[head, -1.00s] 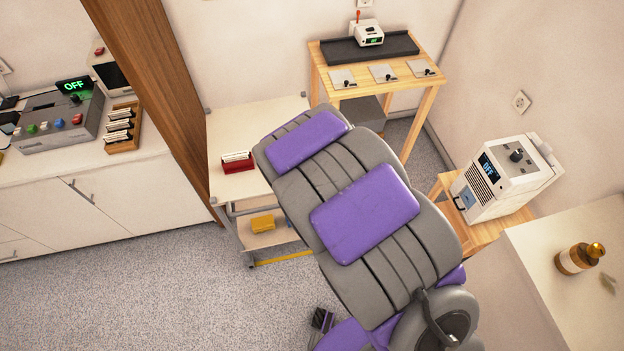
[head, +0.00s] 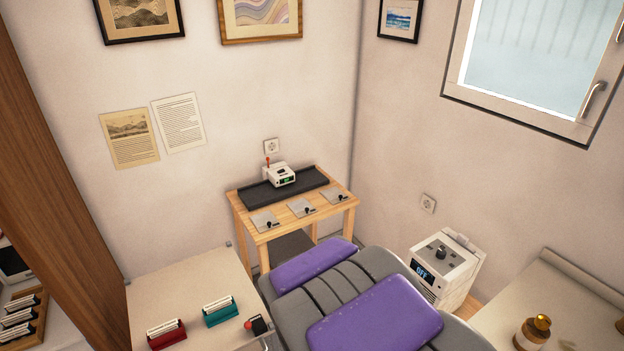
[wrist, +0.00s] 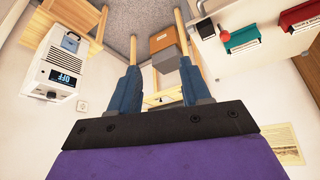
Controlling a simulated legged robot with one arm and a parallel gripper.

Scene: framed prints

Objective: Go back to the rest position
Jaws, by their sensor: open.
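In the wrist view my gripper (wrist: 160,70) has its two blue fingers spread apart, with nothing between them. Its dark mount and a purple panel of mine fill the bottom of that view. The fingers point toward the wooden table, which shows upside down beyond them. In the head view the gripper cannot be made out; only grey and purple parts of mine fill the lower middle.
The wooden table (head: 290,224) carries a dark tray with a small white device (head: 280,175). A white table (head: 190,285) bears red (head: 166,335) and teal (head: 220,311) card holders. A white box reading OFF (head: 440,268) stands right. A brown bottle (head: 533,332) is on the right counter.

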